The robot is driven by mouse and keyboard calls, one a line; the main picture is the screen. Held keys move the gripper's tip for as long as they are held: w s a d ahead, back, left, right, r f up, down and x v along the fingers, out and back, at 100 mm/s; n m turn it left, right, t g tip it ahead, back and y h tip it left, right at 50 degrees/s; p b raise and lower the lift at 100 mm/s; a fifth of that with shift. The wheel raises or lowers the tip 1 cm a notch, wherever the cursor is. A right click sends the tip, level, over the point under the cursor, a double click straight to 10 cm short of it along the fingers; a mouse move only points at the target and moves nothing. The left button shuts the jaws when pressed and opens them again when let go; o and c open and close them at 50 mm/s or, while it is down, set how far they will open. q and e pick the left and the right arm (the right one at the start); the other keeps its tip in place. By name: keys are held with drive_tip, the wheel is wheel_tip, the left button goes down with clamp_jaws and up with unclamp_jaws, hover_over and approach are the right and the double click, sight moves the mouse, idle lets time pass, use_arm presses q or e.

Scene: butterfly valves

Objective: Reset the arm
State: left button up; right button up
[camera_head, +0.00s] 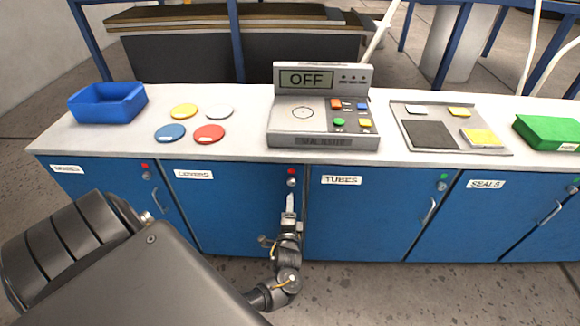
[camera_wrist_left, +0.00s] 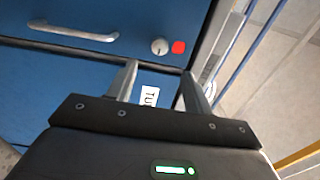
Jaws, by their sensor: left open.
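My left gripper (camera_head: 290,203) hangs in front of the blue cabinet fronts, just below the knob and red light (camera_head: 291,170) of the covers door. It appears empty. In the left wrist view my left gripper (camera_wrist_left: 160,78) shows two fingers apart with nothing between them except the cabinet behind. A white label (camera_wrist_left: 149,97) starting with "TU" shows between the fingers there. A silver door handle (camera_wrist_left: 72,31) and a red light (camera_wrist_left: 178,47) lie beyond the fingers. Whether the fingers touch the cabinet is not clear. My right gripper is not in view.
The white countertop (camera_head: 245,115) carries a blue bin (camera_head: 108,103), several coloured discs, a seal tester (camera_head: 322,125) reading OFF, a grey tray (camera_head: 480,140) and a green box (camera_head: 550,131). Cabinet doors appear closed. The floor in front is clear.

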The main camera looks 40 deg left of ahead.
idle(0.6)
use_arm(q)
drive_tip(key=s+d+f+n+g+h, duration=0.2)
drive_tip(key=s+d+f+h, duration=0.15)
drive_tip(key=f, duration=0.55)
drive_tip(key=s+d+f+n+g+h, duration=0.2)
drive_tip(key=s+f, duration=0.3)
drive_tip(key=f, duration=0.3)
drive_tip(key=s+d+f+n+g+h, duration=0.2)
drive_tip(key=s+f+h, duration=0.15)
drive_tip(key=f, duration=0.55)
drive_tip(key=s+d+f+g, duration=0.1)
drive_tip(key=s+f+g, duration=0.1)
drive_tip(key=s, duration=0.9)
drive_tip(key=s+d+f+n+g+h, duration=0.1)
drive_tip(key=s+f, duration=0.4)
drive_tip(key=s, duration=0.5)
drive_tip(key=s+d+f+n+g, duration=0.1)
drive_tip(key=s+f+g, duration=0.3)
drive_tip(key=s, duration=0.7)
drive_tip(key=shift+s+d+h, duration=0.35)
drive_tip(key=shift+d+h, duration=0.05)
drive_tip(key=shift+d, duration=0.35)
